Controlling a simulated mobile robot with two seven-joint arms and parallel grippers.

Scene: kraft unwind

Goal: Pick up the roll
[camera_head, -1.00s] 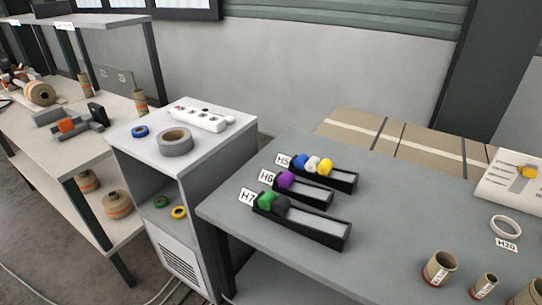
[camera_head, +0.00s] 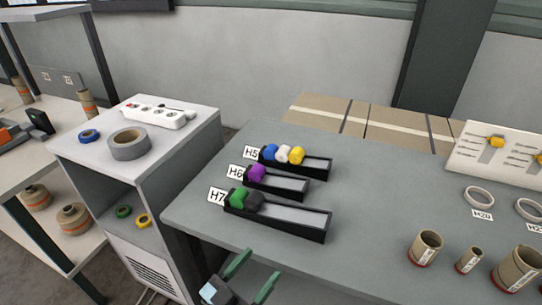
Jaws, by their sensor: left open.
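The task names only a roll, and several roll-like things show. A grey tape roll (camera_head: 129,145) lies flat on the white cabinet, with a small blue roll (camera_head: 89,136) to its left. White rings (camera_head: 479,197) lie on the grey table at right, one by the H20 label. Brown cardboard tubes (camera_head: 425,247) stand upright at the table's front right. My left gripper (camera_head: 253,276) is at the bottom centre, its two green-edged fingers apart and nothing between them. It is in front of the table's near edge, clear of every roll. My right gripper is out of view.
Black trays H5 (camera_head: 316,167), H6 (camera_head: 289,186) and H7 (camera_head: 297,219) hold coloured pieces at their left ends. A power strip (camera_head: 158,116) lies on the cabinet. Cardboard boxes (camera_head: 390,130) stand behind the table. The table's middle is clear.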

